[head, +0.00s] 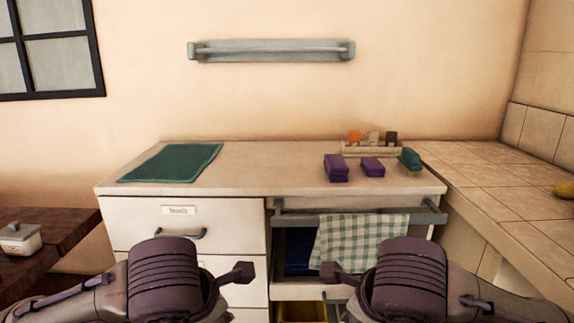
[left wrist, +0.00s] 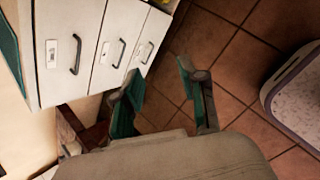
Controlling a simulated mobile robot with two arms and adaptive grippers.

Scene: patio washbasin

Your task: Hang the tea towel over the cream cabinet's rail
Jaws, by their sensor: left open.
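The green-and-white checked tea towel (head: 358,243) hangs down the front of the cream cabinet (head: 232,215), its top edge at the grey rail (head: 290,219). The rail runs across the cabinet's right half, and bare lengths of it show on both sides of the towel. The part of the towel behind the rail is hidden. My left gripper (left wrist: 160,82) is open and empty in the left wrist view, over the floor in front of the cabinet's drawers. In the head view both my arms come in low, and the right gripper's fingers are not seen.
A green mat (head: 172,162), purple blocks (head: 337,168), a teal item (head: 410,158) and a small tray (head: 372,149) lie on the countertop. A second rail (head: 270,50) is on the wall. A tiled counter (head: 500,190) adjoins on the right, a wooden table (head: 62,235) stands left.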

